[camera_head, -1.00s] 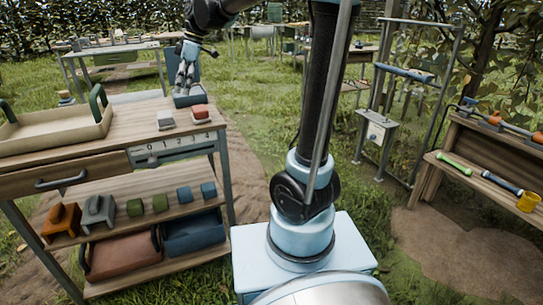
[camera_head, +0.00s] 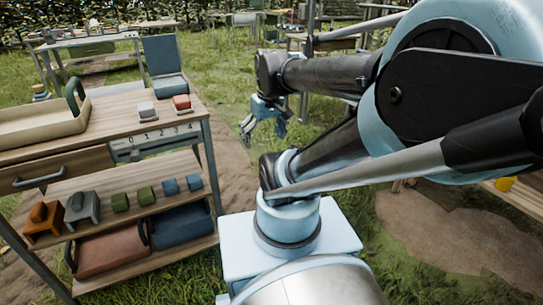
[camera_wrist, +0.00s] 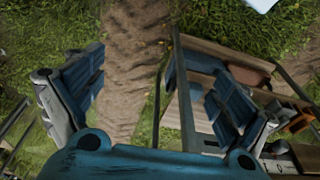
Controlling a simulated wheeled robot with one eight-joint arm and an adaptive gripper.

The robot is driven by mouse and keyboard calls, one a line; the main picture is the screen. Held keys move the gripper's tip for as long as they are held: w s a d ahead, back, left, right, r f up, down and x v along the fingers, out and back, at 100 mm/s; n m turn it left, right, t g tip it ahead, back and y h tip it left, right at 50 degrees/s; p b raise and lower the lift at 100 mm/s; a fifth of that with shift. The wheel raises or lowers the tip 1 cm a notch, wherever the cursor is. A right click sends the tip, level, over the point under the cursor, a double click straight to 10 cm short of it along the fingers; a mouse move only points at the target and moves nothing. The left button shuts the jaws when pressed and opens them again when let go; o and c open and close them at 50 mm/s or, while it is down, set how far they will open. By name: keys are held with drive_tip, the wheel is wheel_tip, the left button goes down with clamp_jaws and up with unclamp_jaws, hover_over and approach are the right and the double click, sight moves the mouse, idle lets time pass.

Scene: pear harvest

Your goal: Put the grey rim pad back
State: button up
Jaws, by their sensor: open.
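My gripper (camera_head: 263,126) is open and empty, over the grass and path to the right of the workbench. A grey saddle-shaped piece (camera_head: 83,207) stands on the bench's middle shelf beside an orange one (camera_head: 44,222). I cannot tell which grey piece is the rim pad. The gripper touches neither.
A beige tray with green handles (camera_head: 45,127) stands on the bench top. Red-brown (camera_head: 112,249) and blue bins (camera_head: 180,227) stand below. A blue chair-like object (camera_head: 162,58) stands behind.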

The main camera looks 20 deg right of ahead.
drive_tip(key=s+d+f+m, duration=0.2)
drive_tip(key=s+f+m, duration=0.1)
drive_tip(key=s+f, duration=0.1)
drive_tip(key=shift+f+h, duration=0.4)
drive_tip(key=shift+f, duration=0.15)
